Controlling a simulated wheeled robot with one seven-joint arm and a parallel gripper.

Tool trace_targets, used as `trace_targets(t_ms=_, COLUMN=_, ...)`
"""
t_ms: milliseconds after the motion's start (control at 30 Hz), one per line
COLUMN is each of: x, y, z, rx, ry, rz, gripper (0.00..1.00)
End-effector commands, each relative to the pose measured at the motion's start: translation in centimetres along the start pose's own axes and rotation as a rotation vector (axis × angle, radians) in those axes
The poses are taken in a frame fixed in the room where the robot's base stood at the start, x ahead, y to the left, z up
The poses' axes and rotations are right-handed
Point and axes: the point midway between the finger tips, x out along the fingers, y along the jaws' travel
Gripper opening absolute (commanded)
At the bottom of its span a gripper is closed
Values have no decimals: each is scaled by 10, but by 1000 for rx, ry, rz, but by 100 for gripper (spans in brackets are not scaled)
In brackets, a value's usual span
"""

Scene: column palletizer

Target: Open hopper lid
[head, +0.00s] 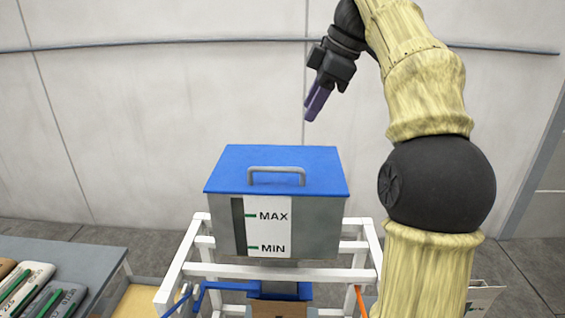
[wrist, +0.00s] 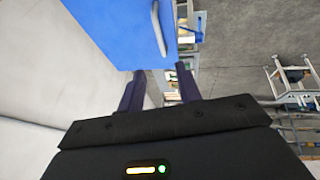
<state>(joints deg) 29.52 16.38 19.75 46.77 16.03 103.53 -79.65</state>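The hopper (head: 318,220) is a grey box with a white MAX/MIN panel on its front, standing in a white frame. Its blue lid (head: 290,161) lies flat and closed on top. A grey bar handle (head: 277,172) runs along the lid's front part. My gripper (head: 310,116) is above the lid's back right part, clear of it and pointing down. In the wrist view the two dark fingers (wrist: 161,100) are apart with nothing between them. The blue lid (wrist: 112,28) and its handle (wrist: 158,28) show beyond the fingertips.
A white frame (head: 280,272) surrounds the hopper. A grey table (head: 85,262) with several labelled packs stands at the left. A pale wall with a horizontal pipe (head: 180,43) runs behind. A ladder-like metal stand (wrist: 292,82) shows at right in the wrist view.

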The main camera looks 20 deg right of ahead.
Motion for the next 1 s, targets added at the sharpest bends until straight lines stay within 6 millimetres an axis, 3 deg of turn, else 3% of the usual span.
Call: trace_targets(t_ms=1000, x=143, y=0, z=1, rx=5, ry=-1, rz=-1, gripper=34)
